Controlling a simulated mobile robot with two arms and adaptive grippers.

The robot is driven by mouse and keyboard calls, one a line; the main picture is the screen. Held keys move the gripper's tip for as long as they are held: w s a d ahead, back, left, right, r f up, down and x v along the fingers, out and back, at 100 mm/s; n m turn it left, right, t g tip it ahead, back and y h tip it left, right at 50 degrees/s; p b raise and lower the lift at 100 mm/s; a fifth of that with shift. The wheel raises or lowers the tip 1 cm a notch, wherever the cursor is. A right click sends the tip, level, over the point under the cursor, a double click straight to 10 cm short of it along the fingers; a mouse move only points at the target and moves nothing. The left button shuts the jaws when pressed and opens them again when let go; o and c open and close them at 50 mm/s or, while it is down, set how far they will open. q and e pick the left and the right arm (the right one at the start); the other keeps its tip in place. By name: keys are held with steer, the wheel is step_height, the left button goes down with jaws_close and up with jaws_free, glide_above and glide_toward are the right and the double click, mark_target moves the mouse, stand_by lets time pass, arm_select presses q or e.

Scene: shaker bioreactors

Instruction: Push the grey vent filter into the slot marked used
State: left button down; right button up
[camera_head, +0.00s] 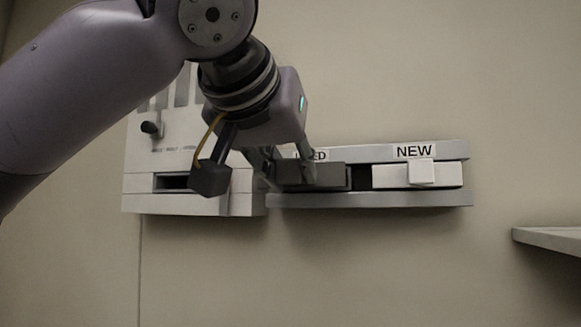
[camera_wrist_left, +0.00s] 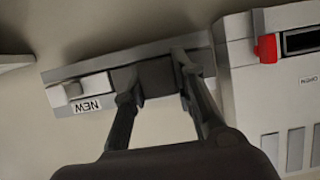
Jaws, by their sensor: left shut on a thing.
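The grey vent filter (camera_head: 333,177) is a dark grey block at the left half of the light grey wall rack (camera_head: 368,200), under the label marked USED, which my gripper partly covers. My left gripper (camera_head: 295,172) is shut on it. In the left wrist view, the fingers (camera_wrist_left: 155,75) stand on either side of the dark filter (camera_wrist_left: 158,78). How deep it sits in the slot I cannot tell. A white filter (camera_head: 420,173) with a square knob sits in the slot marked NEW; it also shows in the left wrist view (camera_wrist_left: 80,88). My right gripper is not in view.
A white wall unit (camera_head: 135,185) with a dark slot stands left of the rack; its red part (camera_wrist_left: 267,47) shows in the left wrist view. A shelf edge (camera_head: 548,237) juts in at the right. The wall below the rack is clear.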

arm_select(q)
steer(key=shift+w+d, duration=0.15)
steer(key=shift+w, duration=0.35)
steer(key=shift+w+d+p, duration=0.3)
steer(key=shift+w+p, duration=0.4)
steer(key=shift+w, duration=0.2)
stand_by(1.3)
steer(key=shift+w+d+p, duration=0.2)
steer(key=shift+w+p, duration=0.15)
steer(key=shift+w, duration=0.3)
steer(key=shift+w+d+p, duration=0.2)
steer(key=shift+w+p, duration=0.1)
steer(key=shift+w, duration=0.3)
stand_by(1.2)
steer(key=c, duration=1.2)
jaws_free()
steer(key=shift+c, duration=0.2)
steer(key=v, duration=1.2)
